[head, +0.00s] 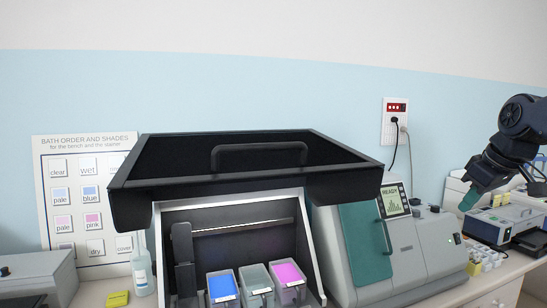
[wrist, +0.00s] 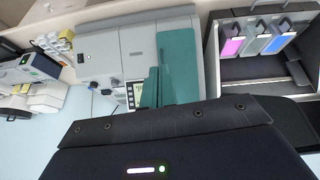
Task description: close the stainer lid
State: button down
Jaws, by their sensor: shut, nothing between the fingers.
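The stainer (head: 310,238) stands at the front centre of the head view, its black lid (head: 345,182) raised open above it. A dark bar handle (head: 258,146) is on the lid. Inside stand blue (head: 222,290), grey-green (head: 257,288) and pink (head: 288,284) baths. The stainer's interior (wrist: 245,68) and the baths show at the upper right of the wrist view. My gripper (head: 468,201) is at the far right of the head view, well away from the lid, shut and empty. Its teal finger (wrist: 150,88) shows in the wrist view.
A grey machine with a screen (head: 405,245) and a teal panel (head: 364,242) stands between the stainer and my gripper. Another device (head: 510,220) and a rack of small containers (head: 485,258) are at right. A bottle (head: 141,272) stands left of the stainer.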

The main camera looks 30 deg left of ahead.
jog(key=s+a+r+n+g+y, duration=0.1)
jog(key=s+a+r+n+g, duration=0.1)
jog(key=a, duration=0.5)
jog(key=s+a+r+n+g+y, duration=0.1)
jog(key=s+a+r+n, duration=0.4)
jog(key=a+r, duration=0.3)
jog(key=s+a+r+n+g+y, duration=0.1)
jog(key=s+a+r+n+g, duration=0.1)
jog(key=s+a+r+n, duration=0.2)
jog(key=shift+s+a+r+n+g+y, duration=0.15)
jog(key=shift+a+r+n, duration=0.25)
jog(key=shift+a, duration=0.35)
jog(key=shift+a+r+n+g+y, duration=0.1)
jog(key=shift+a+r+n, duration=0.25)
jog(key=shift+a+r, duration=0.3)
jog(key=shift+s+a+r+n+g+y, duration=0.15)
jog(key=shift+a+r+n, duration=0.2)
jog(key=shift+a, duration=0.45)
jog(key=s+a+r+n+g, duration=0.4)
jog(key=s+a+r, duration=0.15)
jog(key=s, duration=0.35)
send_near(258, 175)
jog(key=s+a, duration=0.3)
notch_tip(258, 175, down, 3)
jog(key=shift+a+r+n, duration=0.15)
jog(key=shift+r+n, duration=0.05)
jog(key=shift+n, duration=0.2)
jog(key=shift+w+a+f, duration=0.1)
jog(key=shift+f, duration=0.55)
jog(key=shift+f, duration=0.1)
